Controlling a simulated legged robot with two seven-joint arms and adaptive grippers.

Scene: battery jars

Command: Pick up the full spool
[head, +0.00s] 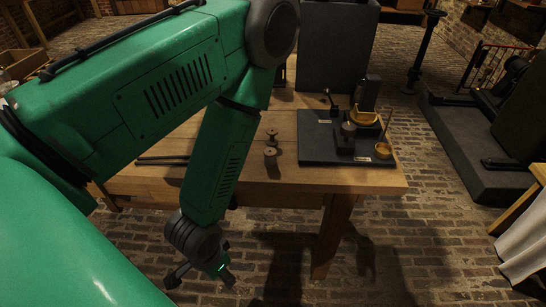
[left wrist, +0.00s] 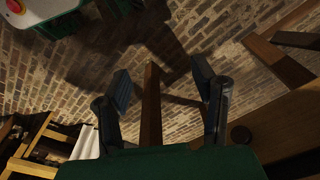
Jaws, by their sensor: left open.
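Two small grey-brown spools stand on the wooden table, left of the dark board. The near spool (head: 270,157) is close to the table's front part, and the far spool (head: 272,136) is just behind it. I cannot tell which is full. My left gripper (head: 202,281) hangs low in front of the table, below the tabletop and apart from the spools. In the left wrist view its two fingers (left wrist: 162,84) are spread with nothing between them, over brick floor. My right gripper is in neither view.
The dark board (head: 320,150) on the table's right carries a grey block, a yellow cradle and a small yellow cup (head: 383,151). A dark rod (head: 160,160) lies at the table's left. The wooden table (head: 300,178) has bare room around the spools.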

